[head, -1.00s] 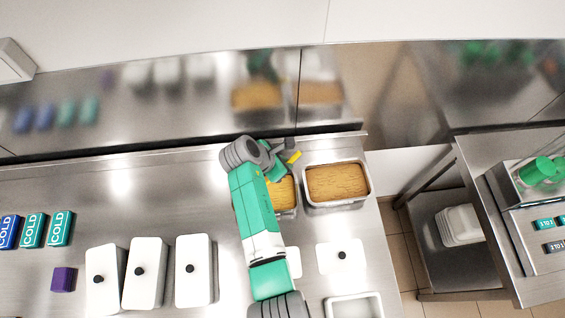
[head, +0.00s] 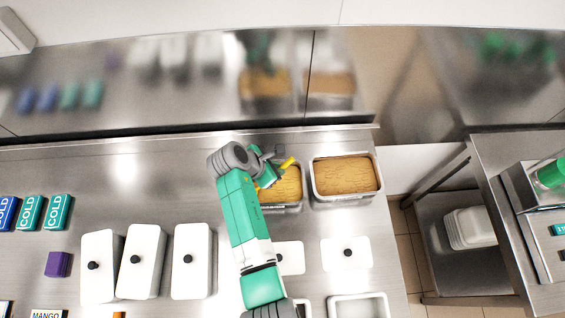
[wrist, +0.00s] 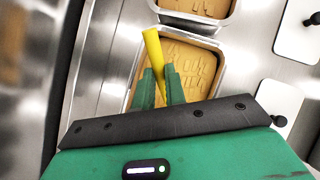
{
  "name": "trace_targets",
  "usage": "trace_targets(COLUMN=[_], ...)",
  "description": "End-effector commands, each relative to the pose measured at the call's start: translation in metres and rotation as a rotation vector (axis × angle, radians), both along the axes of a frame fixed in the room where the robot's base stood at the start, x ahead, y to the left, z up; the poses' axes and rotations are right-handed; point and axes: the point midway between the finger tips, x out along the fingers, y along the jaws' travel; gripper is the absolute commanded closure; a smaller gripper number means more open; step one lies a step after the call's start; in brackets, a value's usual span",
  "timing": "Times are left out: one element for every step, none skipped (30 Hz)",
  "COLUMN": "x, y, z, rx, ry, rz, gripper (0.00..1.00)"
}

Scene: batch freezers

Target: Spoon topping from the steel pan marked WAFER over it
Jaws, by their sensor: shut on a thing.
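My gripper (wrist: 160,88) is shut on a yellow tool (wrist: 153,48), probably the spoon, whose far end is not clear. The yellow also shows in the head view (head: 287,163). It is over the left steel pan (head: 284,209), which holds a tan topping (wrist: 203,62) with raised marks. My arm hides the left part of this pan in the head view. A second steel pan (head: 347,201) with a similar tan topping stands just right of it. I cannot read WAFER on either pan. Whether the tool touches the topping is unclear.
White lidded tubs with black knobs (head: 191,262) stand front left. White lids (head: 346,254) lie in front of the pans. COLD packs (head: 57,212) and a purple block (head: 58,264) are far left. A steel back wall (head: 180,90) rises close behind the pans.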

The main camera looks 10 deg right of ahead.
Motion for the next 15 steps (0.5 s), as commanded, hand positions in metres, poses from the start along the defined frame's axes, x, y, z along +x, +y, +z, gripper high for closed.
trace_targets(x=[-0.002, -0.003, -0.004, -0.005, -0.006, -0.008, -0.009, -0.01, -0.011, -0.012, -0.011, -0.01, -0.009, -0.008, -0.007], y=[0.004, 0.007, 0.01, 0.012, 0.015, 0.017, 0.019, 0.022, 0.025, 0.027, 0.025, 0.021, 0.018, 0.017, 0.017], z=[0.0, 0.0, 0.0, 0.0, 0.0, 0.0, 0.0, 0.0, 0.0, 0.0, 0.002, 0.0, -0.001, -0.003, 0.001], rx=[0.0, 0.0, 0.0, 0.0, 0.0, 0.0, 0.0, 0.0, 0.0, 0.0, 0.014, 0.045, 0.067, 0.089, 0.094], ry=[0.0, 0.0, -0.001, -0.001, -0.001, 0.0, 0.0, 0.0, 0.0, -0.001, 0.005, 0.021, 0.031, 0.041, 0.041], rz=[0.001, 0.001, 0.002, 0.002, 0.002, 0.001, 0.001, 0.001, 0.001, 0.002, -0.001, -0.004, -0.006, -0.004, -0.001], gripper=[1.0, 1.0, 1.0, 1.0, 1.0, 1.0, 1.0, 1.0, 1.0, 1.0, 1.0, 1.0, 1.0, 1.0, 1.0])
